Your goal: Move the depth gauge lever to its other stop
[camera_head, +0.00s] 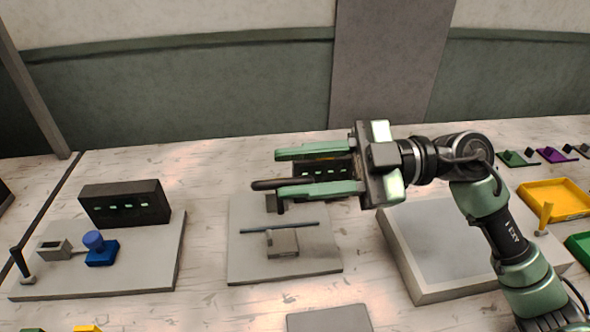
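My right gripper (278,172) reaches in from the right above the middle grey plate (245,265). Its two green fingers point left and stand apart. A dark bar with a rounded end (265,185) shows between the fingers, close to the lower one in the picture; it looks like a lever, but I cannot tell whether they touch. The gripper hides part of this bar and of a dark box with green lights (323,173) behind it. A thin dark rod (280,228) lies above a small grey block (283,243) on the same plate. My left gripper is out of view.
At left, a plate (150,270) carries a dark display box (125,203), a blue knob piece (98,248) and a dark upright lever (20,265). At right are a thick grey slab (430,255), a yellow peg (545,215) and a yellow tray (557,200). Bare table separates the plates.

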